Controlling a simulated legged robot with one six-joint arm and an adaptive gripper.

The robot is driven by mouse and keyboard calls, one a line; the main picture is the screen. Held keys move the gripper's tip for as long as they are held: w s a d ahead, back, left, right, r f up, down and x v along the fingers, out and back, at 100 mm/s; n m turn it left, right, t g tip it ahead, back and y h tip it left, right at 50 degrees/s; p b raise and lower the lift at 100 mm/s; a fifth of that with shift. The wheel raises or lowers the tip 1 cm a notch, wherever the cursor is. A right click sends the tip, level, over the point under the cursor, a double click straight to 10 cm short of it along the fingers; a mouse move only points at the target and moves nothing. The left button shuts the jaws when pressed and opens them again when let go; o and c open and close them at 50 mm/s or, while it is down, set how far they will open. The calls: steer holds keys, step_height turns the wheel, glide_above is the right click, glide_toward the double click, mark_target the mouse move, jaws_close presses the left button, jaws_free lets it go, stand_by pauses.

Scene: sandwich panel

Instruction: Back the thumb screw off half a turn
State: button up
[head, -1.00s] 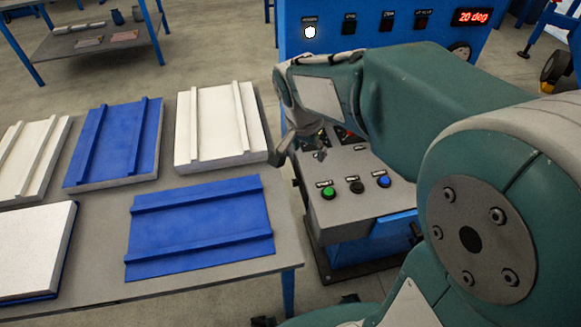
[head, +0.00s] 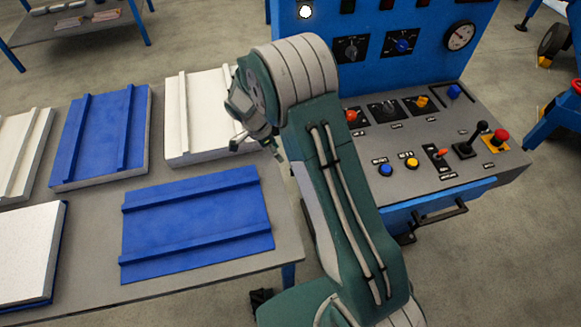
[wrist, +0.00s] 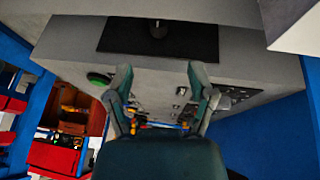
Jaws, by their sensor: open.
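My gripper (wrist: 160,76) is open in the wrist view, with its two fingers apart and nothing between them. A small dark round knob (wrist: 158,28) stands on a black plate (wrist: 185,42) beyond the fingertips, near the top of the wrist view. I cannot tell whether this knob is the thumb screw. The fingers appear apart from it. In the head view my gripper (head: 268,146) is small beside my arm, near the right edge of the table, and no thumb screw can be made out there.
A blue control cabinet with a grey sloping panel (head: 430,165) stands at right, carrying buttons, knobs, a lever and a gauge (head: 460,36). A table at left holds white and blue ribbed panels, including a blue one (head: 197,222). A green button (wrist: 98,78) shows in the wrist view.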

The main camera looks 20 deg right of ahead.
steer(key=x, duration=1)
jaws_close()
